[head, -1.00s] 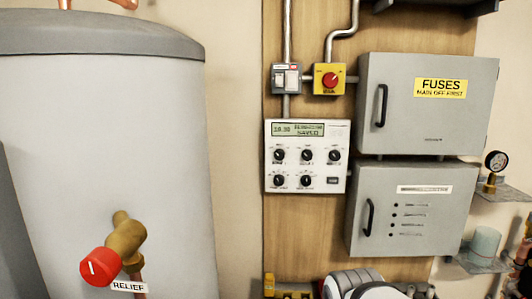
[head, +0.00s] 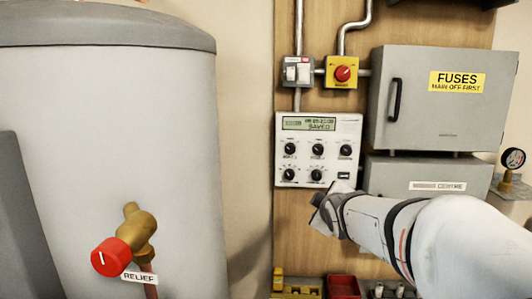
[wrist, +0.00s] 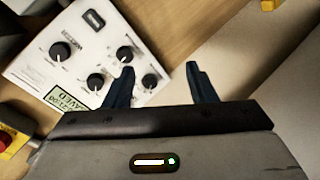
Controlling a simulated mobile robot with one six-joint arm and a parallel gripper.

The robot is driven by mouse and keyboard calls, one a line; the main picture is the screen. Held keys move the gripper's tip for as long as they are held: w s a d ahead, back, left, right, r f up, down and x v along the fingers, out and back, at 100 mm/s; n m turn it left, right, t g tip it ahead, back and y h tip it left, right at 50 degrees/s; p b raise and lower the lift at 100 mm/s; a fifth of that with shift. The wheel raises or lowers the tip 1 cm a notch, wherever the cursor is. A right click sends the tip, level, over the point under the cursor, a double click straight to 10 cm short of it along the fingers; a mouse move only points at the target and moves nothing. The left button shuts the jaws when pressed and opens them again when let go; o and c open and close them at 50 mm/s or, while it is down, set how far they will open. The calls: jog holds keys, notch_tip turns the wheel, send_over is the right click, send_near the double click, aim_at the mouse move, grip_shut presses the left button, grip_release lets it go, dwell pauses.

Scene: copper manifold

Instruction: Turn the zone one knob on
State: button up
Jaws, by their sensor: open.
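The white control panel (head: 355,125) hangs on the wooden board, with a small display (head: 309,124) and two rows of black knobs. The upper row has a left knob (head: 290,149), a middle knob (head: 318,149) and a right knob (head: 346,149); their labels are too small to read surely. My gripper (wrist: 160,68) is open and empty, in front of the panel. In the head view it is just below the panel's lower right part. In the wrist view the lower left knob (wrist: 150,80) shows between the fingers, and the left finger hides the upper left knob.
A yellow box with a red knob (head: 342,74) and a grey switch (head: 297,72) sit above the panel. The grey fuse box (head: 430,125) is close on the right. A tank (head: 120,130) with a red relief knob (head: 110,257) stands left. Bare wall lies between.

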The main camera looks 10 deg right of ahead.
aim_at(291, 151)
jog(key=w+a+r+n+t+y, duration=0.1)
jog(key=w+r+n, duration=0.2)
jog(key=w, duration=0.2)
jog(key=w+a+r+n+t+y+p, duration=0.1)
jog(key=w+a+r+n+t+y, duration=0.1)
jog(key=w, duration=0.3)
jog(key=w+a+r+n+t+y, duration=0.1)
jog(key=w+r+n+y, duration=0.1)
jog(key=w+r+n, duration=0.2)
jog(key=shift+w+a+n, duration=0.2)
jog(key=shift+w, duration=0.35)
jog(key=shift+w+a+n, duration=0.15)
jog(key=shift+w+n, duration=0.05)
jog(key=shift+w, duration=0.35)
jog(key=shift+c, duration=0.2)
jog(key=shift+f, duration=0.1)
jog(key=c, duration=0.9)
